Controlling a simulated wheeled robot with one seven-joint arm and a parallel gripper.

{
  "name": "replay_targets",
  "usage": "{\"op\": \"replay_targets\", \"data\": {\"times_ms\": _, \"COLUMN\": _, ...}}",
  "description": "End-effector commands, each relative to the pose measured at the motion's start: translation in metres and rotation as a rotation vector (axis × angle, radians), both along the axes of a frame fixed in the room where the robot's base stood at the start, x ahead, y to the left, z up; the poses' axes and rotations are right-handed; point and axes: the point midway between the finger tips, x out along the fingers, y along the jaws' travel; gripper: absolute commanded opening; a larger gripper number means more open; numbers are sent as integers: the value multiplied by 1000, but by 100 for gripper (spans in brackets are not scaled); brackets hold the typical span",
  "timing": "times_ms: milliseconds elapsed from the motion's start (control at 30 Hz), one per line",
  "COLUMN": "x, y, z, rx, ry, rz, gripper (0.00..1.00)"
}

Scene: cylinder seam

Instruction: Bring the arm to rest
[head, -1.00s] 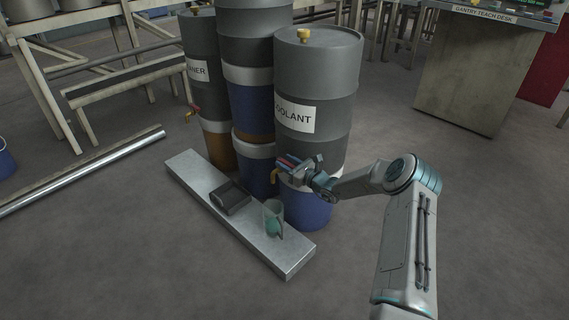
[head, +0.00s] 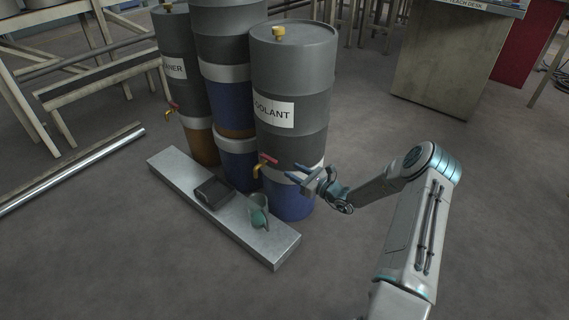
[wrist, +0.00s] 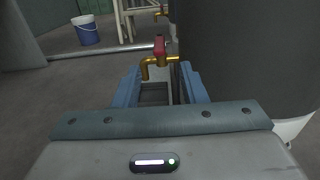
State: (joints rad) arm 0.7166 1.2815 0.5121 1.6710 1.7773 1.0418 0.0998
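My gripper (head: 290,174) is held out in front of the coolant drum (head: 291,80), its two blue fingers spread apart with nothing between them. The drum's brass tap with a red handle (head: 265,164) is just beyond the fingertips in the head view. In the wrist view the tap (wrist: 158,62) shows ahead, past the open fingers (wrist: 158,88). My arm is bent at the elbow and reaches in from the right.
A low metal bench (head: 278,245) in front of the drums holds a dark box (head: 214,192) and a greenish clear jug (head: 259,213). More drums stand behind. A steel rail (head: 75,175) lies left.

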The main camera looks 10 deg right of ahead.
Motion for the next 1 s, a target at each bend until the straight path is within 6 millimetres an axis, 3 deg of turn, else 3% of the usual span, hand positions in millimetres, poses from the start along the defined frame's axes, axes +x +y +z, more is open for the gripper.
{"op": "replay_targets", "data": {"times_ms": 167, "x": -9, "y": -7, "z": 0, "rx": 0, "ry": 0, "rz": 1, "gripper": 38}}
{"op": "replay_targets", "data": {"times_ms": 667, "x": -9, "y": -7, "z": 2, "rx": -4, "ry": -2, "rz": 4, "gripper": 38}}
{"op": "replay_targets", "data": {"times_ms": 767, "x": -12, "y": 1, "z": 19, "rx": -36, "ry": -16, "rz": 42, "gripper": 38}}
{"op": "replay_targets", "data": {"times_ms": 833, "x": -18, "y": 13, "z": 41, "rx": -86, "ry": -36, "rz": 102, "gripper": 38}}
{"op": "replay_targets", "data": {"times_ms": 1000, "x": -48, "y": 52, "z": 111, "rx": -276, "ry": -106, "rz": 316, "gripper": 38}}
